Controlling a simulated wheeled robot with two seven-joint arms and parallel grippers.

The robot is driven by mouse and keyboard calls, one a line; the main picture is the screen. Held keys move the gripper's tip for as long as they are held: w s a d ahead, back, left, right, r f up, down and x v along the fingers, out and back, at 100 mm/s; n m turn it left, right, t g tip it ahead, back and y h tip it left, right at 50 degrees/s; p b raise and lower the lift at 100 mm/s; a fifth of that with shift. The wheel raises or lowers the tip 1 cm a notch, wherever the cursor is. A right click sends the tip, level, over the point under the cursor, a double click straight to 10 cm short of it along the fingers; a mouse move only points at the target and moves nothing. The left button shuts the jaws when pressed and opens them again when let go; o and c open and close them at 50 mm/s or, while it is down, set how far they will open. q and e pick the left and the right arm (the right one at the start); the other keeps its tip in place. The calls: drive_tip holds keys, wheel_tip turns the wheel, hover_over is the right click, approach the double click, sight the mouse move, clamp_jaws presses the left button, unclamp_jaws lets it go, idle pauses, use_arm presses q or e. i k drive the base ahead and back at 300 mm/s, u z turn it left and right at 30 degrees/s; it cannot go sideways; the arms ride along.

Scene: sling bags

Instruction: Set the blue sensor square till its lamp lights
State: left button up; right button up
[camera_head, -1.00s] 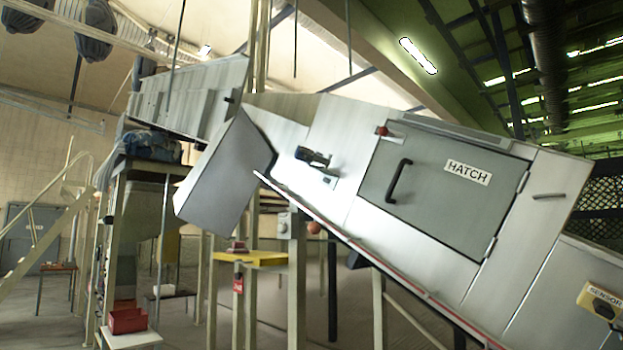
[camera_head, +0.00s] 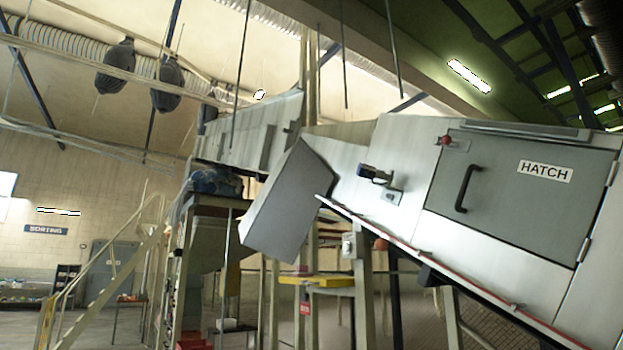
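A small dark blue device (camera_head: 375,174), which looks like the blue sensor, sits on a bracket (camera_head: 392,195) on the sloping metal chute's side, left of the hatch. It is small here, and I cannot tell whether it is square to the chute or whether a lamp on it is lit. Neither of my grippers is in view.
The grey hatch (camera_head: 522,205) has a black handle and a red knob (camera_head: 445,140) at its upper left. A grey box-like flap (camera_head: 288,205) hangs beside the chute. A yellow shelf (camera_head: 316,281) stands below. Stairs with rails (camera_head: 110,280) stand left, with open floor near them.

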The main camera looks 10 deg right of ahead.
sight(364, 170)
drive_tip(key=u, duration=0.85)
drive_tip(key=i, duration=1)
drive_tip(key=z, duration=1.75)
